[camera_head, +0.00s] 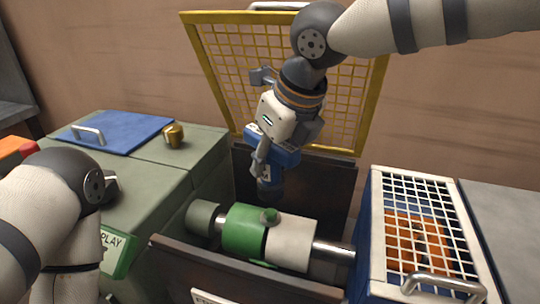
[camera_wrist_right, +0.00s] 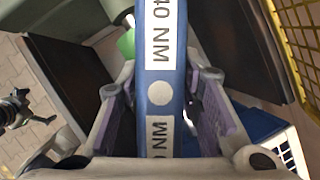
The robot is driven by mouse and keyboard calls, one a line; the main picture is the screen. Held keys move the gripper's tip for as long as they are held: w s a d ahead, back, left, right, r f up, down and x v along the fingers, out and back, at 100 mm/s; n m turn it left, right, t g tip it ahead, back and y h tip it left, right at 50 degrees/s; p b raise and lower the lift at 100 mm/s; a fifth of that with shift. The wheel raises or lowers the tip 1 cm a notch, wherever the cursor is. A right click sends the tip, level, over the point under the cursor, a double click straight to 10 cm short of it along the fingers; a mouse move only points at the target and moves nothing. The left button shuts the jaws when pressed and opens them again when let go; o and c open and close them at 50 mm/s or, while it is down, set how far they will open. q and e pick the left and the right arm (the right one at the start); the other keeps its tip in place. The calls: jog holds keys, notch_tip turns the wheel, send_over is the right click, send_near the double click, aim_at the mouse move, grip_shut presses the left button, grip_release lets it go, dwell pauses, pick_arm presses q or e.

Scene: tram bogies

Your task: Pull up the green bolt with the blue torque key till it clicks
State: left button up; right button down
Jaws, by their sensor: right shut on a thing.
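The blue torque key (camera_head: 285,157) hangs from my right gripper (camera_head: 268,152), its dark lower end a little above the green bolt (camera_head: 270,215). The bolt stands on top of the green collar (camera_head: 243,231) on the shaft. Whether the key's end touches the bolt is hard to tell; a small gap seems to show. In the right wrist view, the key (camera_wrist_right: 160,88) with its white "NM" labels lies between the purple-padded fingers of the right gripper (camera_wrist_right: 162,105), which is shut on it. The bolt is hidden there. My left gripper is out of view.
The shaft (camera_head: 330,251) lies in an open bin with dark walls (camera_head: 230,268). A yellow mesh lid (camera_head: 225,60) stands raised behind. A white-grid crate (camera_head: 372,225) is at right, and a green cabinet (camera_head: 165,180) with a brass knob (camera_head: 173,135) at left.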

jog(key=shift+r, duration=0.2)
jog(key=shift+w+f, duration=0.15)
jog(key=shift+f, duration=3.35)
jog(key=shift+m+h, duration=0.4)
jog(key=shift+m, duration=0.7)
jog(key=shift+m+t+h, duration=0.3)
jog(key=shift+m+t, duration=0.1)
jog(key=shift+m, duration=0.6)
jog(key=shift+m+h, duration=0.3)
jog(key=shift+m, duration=0.3)
jog(key=shift+a+r, duration=0.1)
jog(key=shift+r, duration=2.9)
